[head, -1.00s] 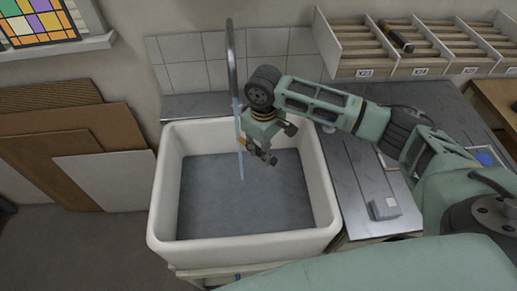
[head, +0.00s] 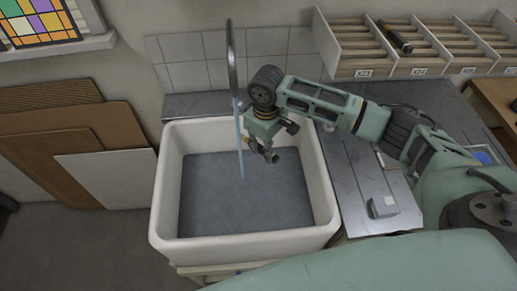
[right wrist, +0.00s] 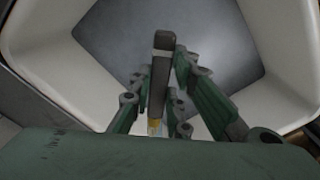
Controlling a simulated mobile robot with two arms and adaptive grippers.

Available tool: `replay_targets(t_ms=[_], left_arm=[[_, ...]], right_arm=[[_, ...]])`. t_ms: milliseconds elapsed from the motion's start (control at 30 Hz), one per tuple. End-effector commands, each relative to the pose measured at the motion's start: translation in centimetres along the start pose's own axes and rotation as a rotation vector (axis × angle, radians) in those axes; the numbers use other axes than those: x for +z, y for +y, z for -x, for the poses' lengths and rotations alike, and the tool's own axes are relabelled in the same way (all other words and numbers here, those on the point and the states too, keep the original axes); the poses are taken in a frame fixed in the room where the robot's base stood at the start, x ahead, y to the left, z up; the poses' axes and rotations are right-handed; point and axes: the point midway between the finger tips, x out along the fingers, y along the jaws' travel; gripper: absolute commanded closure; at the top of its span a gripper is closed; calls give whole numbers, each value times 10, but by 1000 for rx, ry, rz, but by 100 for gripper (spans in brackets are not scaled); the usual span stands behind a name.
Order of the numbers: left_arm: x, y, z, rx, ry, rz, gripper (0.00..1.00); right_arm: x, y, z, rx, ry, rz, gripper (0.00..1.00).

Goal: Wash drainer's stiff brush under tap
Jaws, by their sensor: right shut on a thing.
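My right gripper (head: 268,153) hangs over the white sink (head: 327,190), pointing down. It is shut on the brush (right wrist: 161,72), which shows in the right wrist view as a dark, narrow piece between the fingers, with a yellowish part lower down. In the head view the brush is small and mostly hidden by the gripper; its bristles cannot be made out. The tap (head: 230,55) is a tall grey spout behind the sink. A thin blue water stream (head: 241,155) falls from it just left of the gripper. Whether the water touches the brush is unclear. My left gripper is out of view.
A metal drainboard (head: 352,185) lies right of the sink, with a small grey block (head: 383,207) on it. Wooden compartments (head: 375,50) line the wall at the upper right, one holding a dark tool (head: 394,36). Boards (head: 105,180) lean at the left. The basin floor is clear.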

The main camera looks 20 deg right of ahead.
Motion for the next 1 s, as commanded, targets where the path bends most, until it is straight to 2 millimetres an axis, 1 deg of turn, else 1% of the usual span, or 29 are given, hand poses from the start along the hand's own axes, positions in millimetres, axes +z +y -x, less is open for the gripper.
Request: replay_targets(t_ms=[33, 200, 467, 567, 833, 1000], left_arm=[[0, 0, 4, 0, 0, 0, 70], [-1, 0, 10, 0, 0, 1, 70], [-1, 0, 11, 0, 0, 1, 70], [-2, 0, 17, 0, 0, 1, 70], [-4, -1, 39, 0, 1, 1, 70], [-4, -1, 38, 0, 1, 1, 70]], right_arm=[[0, -2, 2, -1, 0, 0, 100], [-1, -7, 2, 1, 0, 0, 100], [-1, -8, 0, 1, 0, 0, 100], [4, -9, 2, 0, -2, 0, 100], [26, -13, 4, 0, -3, 0, 100], [39, -15, 0, 0, -1, 0, 100]])
